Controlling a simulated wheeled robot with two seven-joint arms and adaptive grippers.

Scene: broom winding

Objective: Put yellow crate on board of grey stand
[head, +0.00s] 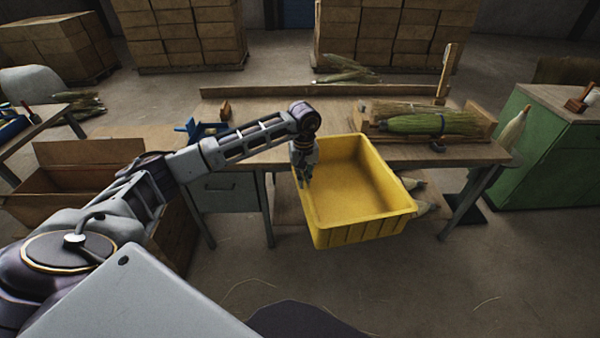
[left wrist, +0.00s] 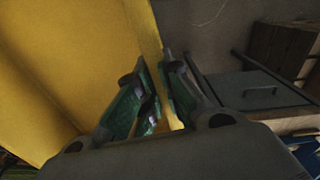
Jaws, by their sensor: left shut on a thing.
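The yellow crate (head: 352,190) hangs in the air in front of the wooden workbench in the head view, open side up and empty, a little tilted. My left gripper (head: 304,180) is shut on the crate's left wall near its rim. In the left wrist view the fingers (left wrist: 163,100) pinch the yellow wall of the crate (left wrist: 75,65) between them. I cannot make out the grey stand or its board for certain in either view. My right gripper does not show.
The workbench (head: 250,108) behind the crate carries a broom bundle (head: 425,122) and a blue clamp (head: 192,130). A green cabinet (head: 555,150) stands at right. A wooden box (head: 75,180) is at left. Stacked cartons (head: 185,35) stand at the back. The floor in front is mostly clear.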

